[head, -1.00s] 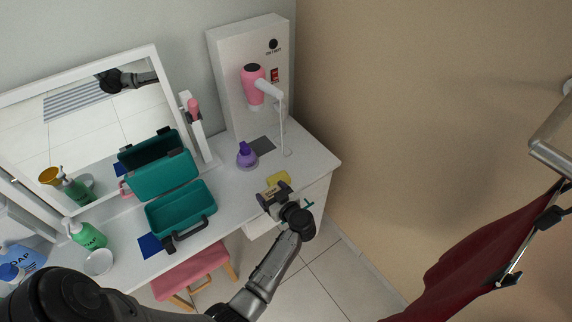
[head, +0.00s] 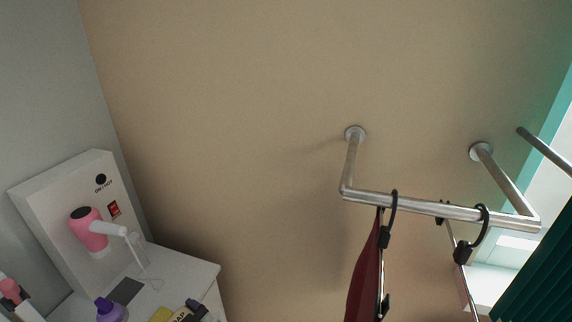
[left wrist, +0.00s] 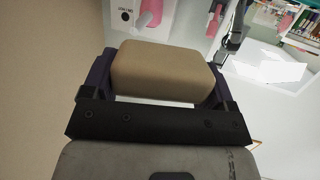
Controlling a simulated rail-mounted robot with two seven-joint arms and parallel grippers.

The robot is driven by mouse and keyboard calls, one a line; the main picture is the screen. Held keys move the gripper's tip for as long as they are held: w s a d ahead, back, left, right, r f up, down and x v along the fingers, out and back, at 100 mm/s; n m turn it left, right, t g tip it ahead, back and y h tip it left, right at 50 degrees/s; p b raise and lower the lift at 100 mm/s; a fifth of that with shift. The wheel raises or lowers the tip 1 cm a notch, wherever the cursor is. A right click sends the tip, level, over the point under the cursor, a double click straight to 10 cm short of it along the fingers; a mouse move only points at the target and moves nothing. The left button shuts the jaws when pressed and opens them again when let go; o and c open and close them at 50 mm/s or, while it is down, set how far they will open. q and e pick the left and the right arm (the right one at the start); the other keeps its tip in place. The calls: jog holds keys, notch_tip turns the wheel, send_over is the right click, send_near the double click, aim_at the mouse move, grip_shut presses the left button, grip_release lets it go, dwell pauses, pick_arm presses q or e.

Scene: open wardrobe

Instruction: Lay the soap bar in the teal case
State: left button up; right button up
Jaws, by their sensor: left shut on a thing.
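The soap bar (left wrist: 165,72) is a beige block with rounded edges, held between the two fingers of my left gripper (left wrist: 160,88) in the left wrist view. In the head view, the soap bar (head: 181,315) shows partly at the bottom edge, with dark lettering. A dark part of my left gripper (head: 197,309) is beside it, cut off by the frame. The teal case is outside both current views. My right gripper is not in view.
A white stand with a pink hair dryer (head: 88,229) and a purple bottle (head: 111,310) are at lower left. A yellow item (head: 160,314) lies near the soap. A metal rail (head: 430,208) with hangers and a dark red garment (head: 364,270) is at right.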

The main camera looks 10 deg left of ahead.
pick_arm(q)
jog(key=s+d+r+m+t+h, duration=0.2)
jog(key=d+r+m+t, duration=0.15)
jog(key=d+r, duration=0.4)
notch_tip(320, 180, up, 21)
jog(key=d+m+t+h+p, duration=0.1)
jog(key=m+t+h+p, duration=0.3)
jog(key=p, duration=2.6)
jog(key=shift+d+r+h, duration=0.2)
jog(key=shift+d+h, duration=0.1)
jog(key=shift+h, duration=0.2)
